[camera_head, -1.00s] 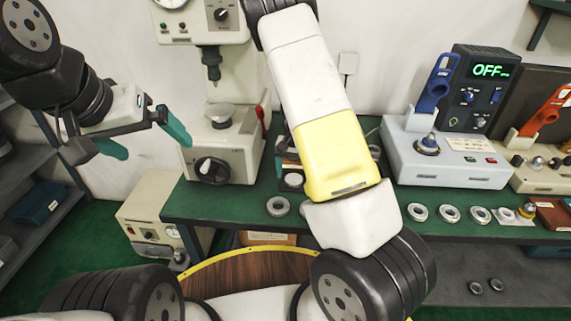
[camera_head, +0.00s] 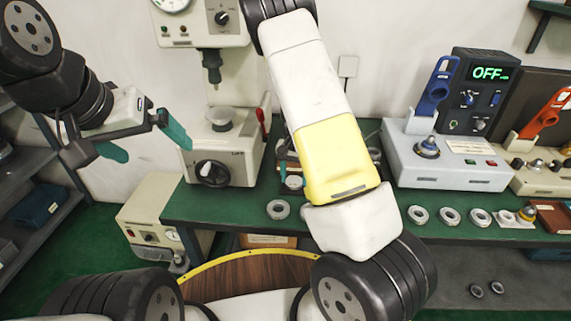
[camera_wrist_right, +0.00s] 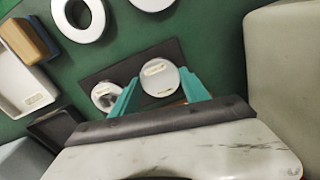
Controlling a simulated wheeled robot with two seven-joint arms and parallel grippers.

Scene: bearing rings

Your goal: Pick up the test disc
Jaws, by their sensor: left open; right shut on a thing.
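The test disc (camera_wrist_right: 160,77) is a pale round disc with a small label, seen in the right wrist view above a dark plate. My right gripper (camera_wrist_right: 162,88) has its teal fingers on either side of the disc and is shut on it. In the head view the test disc (camera_head: 294,182) shows small beside my right forearm, which hides most of the right gripper. My left gripper (camera_head: 150,142) is open and empty, in the air at the left, well away from the disc.
A press with a round platen (camera_head: 220,116) stands left of the disc. A ring (camera_head: 278,209) lies near the green bench's front edge, and several more rings (camera_head: 450,216) lie to the right. A grey device with a blue lever (camera_head: 437,86) stands behind them.

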